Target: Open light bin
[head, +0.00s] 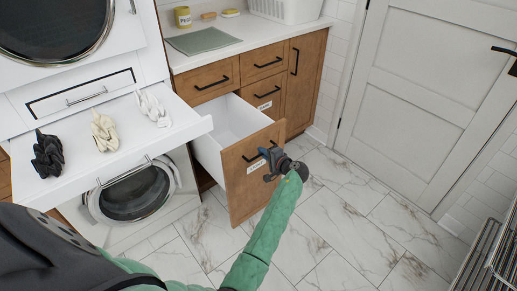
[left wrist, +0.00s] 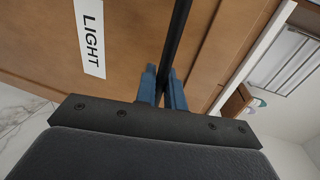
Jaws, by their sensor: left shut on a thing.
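The light bin is a pull-out drawer with a wooden front (head: 242,196) and a white inside (head: 235,122). It stands open from the lower cabinet in the head view, and the part of its inside that shows looks empty. A white label reading LIGHT (left wrist: 90,38) is on its front in the left wrist view. My left gripper (head: 271,161) is at the front's black bar handle (left wrist: 179,35). Its blue fingers (left wrist: 162,88) are shut on the handle, one on each side. My right gripper is not in view.
A white pull-out shelf (head: 90,160) at left holds dark, cream and white crumpled cloths. A washer (head: 135,195) is below it. The marble floor (head: 345,215) is clear toward the white door (head: 420,90).

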